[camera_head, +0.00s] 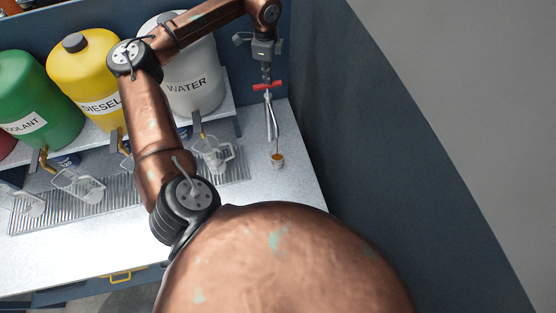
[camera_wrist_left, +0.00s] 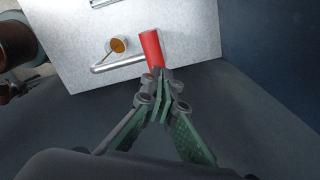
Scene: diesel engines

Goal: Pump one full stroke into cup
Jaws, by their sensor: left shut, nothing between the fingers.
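The pump shows in the head view as a red handle (camera_head: 268,86) on a metal body with a spout (camera_head: 271,120). A small cup (camera_head: 277,159) with amber content stands on the counter below the spout. My left gripper (camera_head: 266,75) is right above the handle, fingers pointing down. In the left wrist view my fingers (camera_wrist_left: 164,82) are shut and empty, and their tips overlap the near end of the red handle (camera_wrist_left: 151,47); I cannot tell whether they touch it. The spout (camera_wrist_left: 117,63) passes beside the cup (camera_wrist_left: 118,45) in that view. My right gripper is not in view.
A white WATER tank (camera_head: 190,92), a yellow DIESEL tank (camera_head: 85,75) and a green COOLANT tank (camera_head: 35,95) stand on a shelf at left. Clear jugs (camera_head: 215,155) stand below on a drip grate (camera_head: 115,195). A dark blue wall (camera_head: 330,110) bounds the right side.

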